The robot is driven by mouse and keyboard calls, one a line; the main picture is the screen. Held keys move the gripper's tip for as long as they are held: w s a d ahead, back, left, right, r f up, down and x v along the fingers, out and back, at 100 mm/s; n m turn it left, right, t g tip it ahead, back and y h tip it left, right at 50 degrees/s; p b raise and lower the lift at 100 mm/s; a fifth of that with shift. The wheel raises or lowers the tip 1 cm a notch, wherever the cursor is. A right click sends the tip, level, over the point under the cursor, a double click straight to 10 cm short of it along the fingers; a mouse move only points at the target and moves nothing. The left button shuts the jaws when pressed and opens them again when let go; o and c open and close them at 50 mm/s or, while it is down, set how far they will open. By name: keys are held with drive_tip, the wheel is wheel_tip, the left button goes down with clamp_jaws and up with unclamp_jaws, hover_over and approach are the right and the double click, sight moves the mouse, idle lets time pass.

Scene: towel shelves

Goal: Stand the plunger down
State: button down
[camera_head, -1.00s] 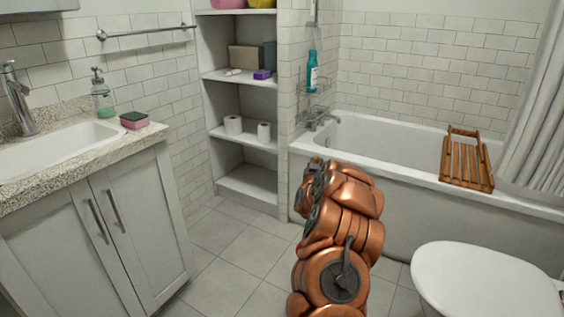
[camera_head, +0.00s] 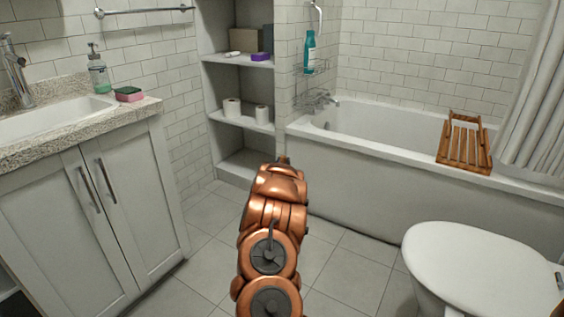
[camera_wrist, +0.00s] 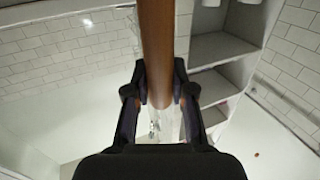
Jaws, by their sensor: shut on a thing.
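My gripper (camera_wrist: 160,88) is in the wrist view, with its two black fingers closed on a brown, wooden-looking rod. I take this rod to be the plunger's handle (camera_wrist: 157,35). It runs from the top edge of the wrist view down between the fingers. The plunger's cup does not show in either view, so I cannot tell whether it touches anything. In the head view my copper arm hides the gripper and the plunger.
Open shelves (camera_head: 240,98) stand at the back, with toilet rolls (camera_head: 232,107) on one. The bathtub (camera_head: 350,185) is at the back right, holding a wooden rack (camera_head: 464,145). The toilet (camera_head: 487,262) is at right, the vanity (camera_head: 95,215) at left. Tiled floor (camera_head: 205,225) between is clear.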

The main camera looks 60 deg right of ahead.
wheel_tip(320, 180, down, 8)
drive_tip(key=b, duration=0.4)
drive_tip(key=shift+f+b, duration=0.25)
drive_tip(key=shift+b, duration=0.15)
drive_tip(key=shift+f, duration=0.3)
idle(0.7)
drive_tip(key=c, duration=0.9)
unclamp_jaws()
drive_tip(key=shift+f, duration=0.1)
drive_tip(key=shift+s+a, duration=0.1)
drive_tip(key=v, duration=1.1)
drive_tip(key=shift+a, duration=0.35)
